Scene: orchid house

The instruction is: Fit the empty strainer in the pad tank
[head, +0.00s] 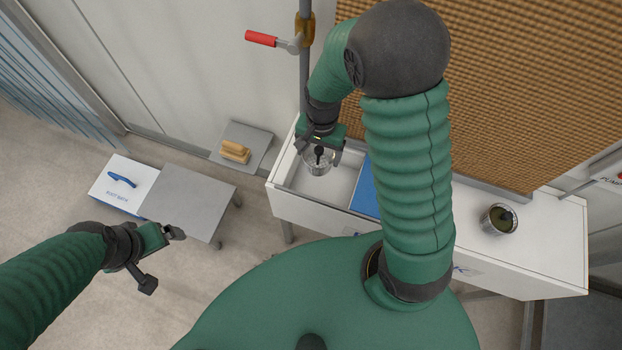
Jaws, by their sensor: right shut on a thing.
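The pad tank (283,203) is a long white trough below the brown pad. Its left end is open at the top, with a blue panel (365,190) beside the opening. My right gripper (319,151) is shut on the dark knob of a small clear or metal strainer (317,165) and holds it over the back of the tank opening. The strainer looks empty. I cannot tell whether it touches the tank. A second strainer (498,228) with dark contents stands on the tank's white top at the right. My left gripper (163,260) is open and empty above the floor.
A pipe with a red-handled valve (262,38) rises behind the tank. Floor between bench and tank is clear.

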